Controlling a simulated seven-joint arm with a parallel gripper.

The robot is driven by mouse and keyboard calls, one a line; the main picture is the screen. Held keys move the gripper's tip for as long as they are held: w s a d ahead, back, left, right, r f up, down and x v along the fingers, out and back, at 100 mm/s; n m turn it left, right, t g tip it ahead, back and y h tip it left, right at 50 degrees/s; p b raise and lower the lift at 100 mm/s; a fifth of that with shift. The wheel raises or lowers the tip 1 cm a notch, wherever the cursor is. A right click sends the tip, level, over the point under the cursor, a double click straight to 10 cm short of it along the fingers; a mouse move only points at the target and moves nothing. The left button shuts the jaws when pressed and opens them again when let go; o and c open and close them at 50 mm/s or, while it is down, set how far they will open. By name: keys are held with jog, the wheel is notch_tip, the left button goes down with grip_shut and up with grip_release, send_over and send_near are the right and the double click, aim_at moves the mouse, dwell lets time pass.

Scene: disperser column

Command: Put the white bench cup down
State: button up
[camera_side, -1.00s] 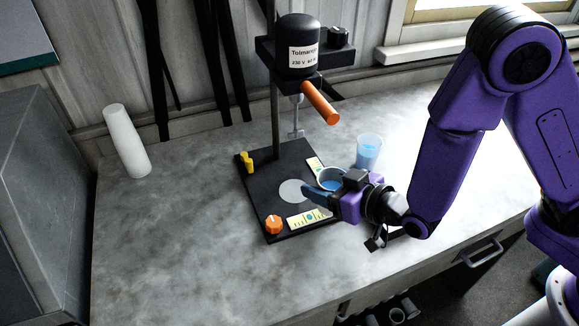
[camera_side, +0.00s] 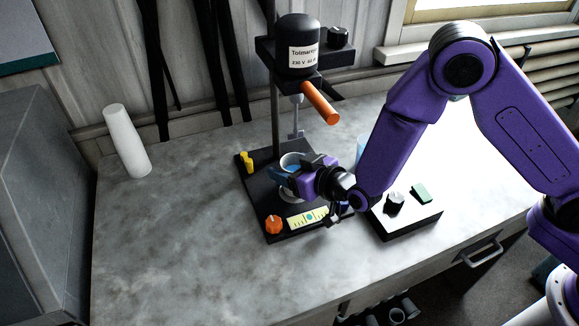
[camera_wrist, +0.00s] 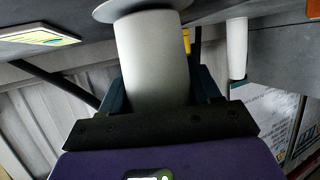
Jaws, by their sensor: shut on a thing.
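The white bench cup (camera_side: 291,159) is upright in my gripper (camera_side: 286,177), with blue liquid showing inside its rim. In the side view it is over the black base plate (camera_side: 262,190) of the disperser, around the pale round disc (camera_side: 290,197), which is mostly hidden. In the wrist view the cup (camera_wrist: 155,62) stands between my fingers (camera_wrist: 160,95), with the disc (camera_wrist: 140,8) just beyond its end. My gripper is shut on the cup's sides. Whether the cup touches the disc I cannot tell.
The motor head (camera_side: 297,50) with its orange handle (camera_side: 319,103) and shaft is above and behind the cup. An orange knob (camera_side: 272,223) and yellow clamp (camera_side: 246,160) sit on the plate. A knobbed box (camera_side: 408,214) stands right. A white tapered column (camera_side: 126,140) stands left; bench between is clear.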

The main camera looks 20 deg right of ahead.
jog(key=shift+f, duration=0.2)
jog(key=o, duration=1.1)
jog(key=v, duration=1.2)
jog(key=shift+s, duration=0.3)
jog(key=v, duration=0.5)
jog(key=shift+d, duration=0.1)
